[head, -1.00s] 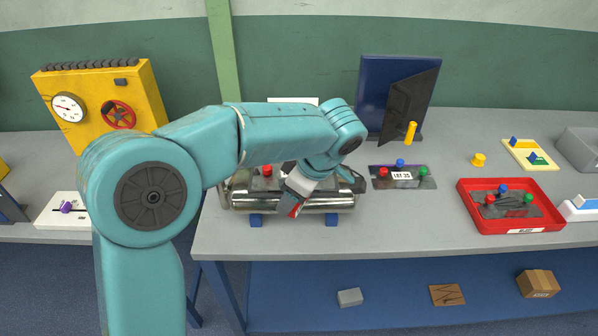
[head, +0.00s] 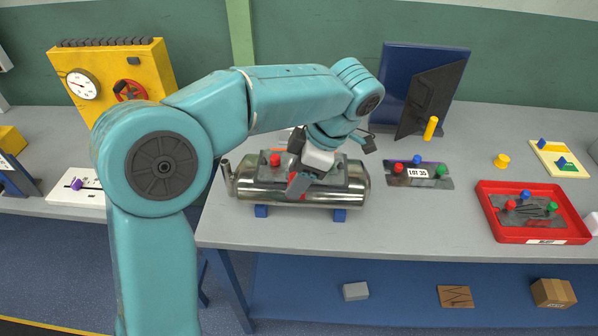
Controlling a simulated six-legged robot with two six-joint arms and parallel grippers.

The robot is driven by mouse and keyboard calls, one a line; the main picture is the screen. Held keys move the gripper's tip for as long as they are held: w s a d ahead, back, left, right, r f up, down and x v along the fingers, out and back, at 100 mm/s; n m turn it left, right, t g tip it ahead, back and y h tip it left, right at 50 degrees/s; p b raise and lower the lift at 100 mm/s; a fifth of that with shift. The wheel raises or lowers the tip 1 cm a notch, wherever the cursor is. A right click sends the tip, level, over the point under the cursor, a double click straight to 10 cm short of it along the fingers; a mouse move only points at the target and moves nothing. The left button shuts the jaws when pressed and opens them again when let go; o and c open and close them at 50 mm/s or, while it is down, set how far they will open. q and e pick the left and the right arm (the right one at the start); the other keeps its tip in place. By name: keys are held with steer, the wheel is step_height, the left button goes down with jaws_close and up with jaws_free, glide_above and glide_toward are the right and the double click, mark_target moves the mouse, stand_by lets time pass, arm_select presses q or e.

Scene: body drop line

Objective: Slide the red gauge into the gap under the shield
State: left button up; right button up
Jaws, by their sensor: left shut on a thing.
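A silver cylindrical tank (head: 245,189) lies on blue feet near the front edge of the bench. A dark grey shield plate with a red knob (head: 275,159) sits on top of it, partly covered by my left gripper. My left gripper (head: 299,187) points down over the front of the tank, below the shield. It is shut on the red gauge (head: 303,197), of which only a small red part shows between the fingers. The gap under the shield and the far end of the gauge are hidden by the gripper. My right gripper is not in view.
Right of the tank lies a dark plate with coloured knobs (head: 405,181). A red tray (head: 486,208) holds a similar plate. A blue panel (head: 398,65) with a dark plate leans behind. A yellow box with a dial (head: 152,71) stands at the left. Bench is clear between them.

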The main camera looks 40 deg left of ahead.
arm_select(q)
steer(key=shift+w+d+f, duration=0.1)
steer(key=shift+w+f, duration=0.05)
steer(key=shift+f, duration=0.25)
step_height(320, 180, down, 4)
steer(key=b, duration=0.4)
steer(key=shift+w+f+b, duration=0.15)
steer(key=shift+f+b, duration=0.2)
steer(key=shift+f, duration=0.15)
steer(key=shift+f+b, duration=0.2)
steer(key=shift+b, duration=0.1)
stand_by(0.7)
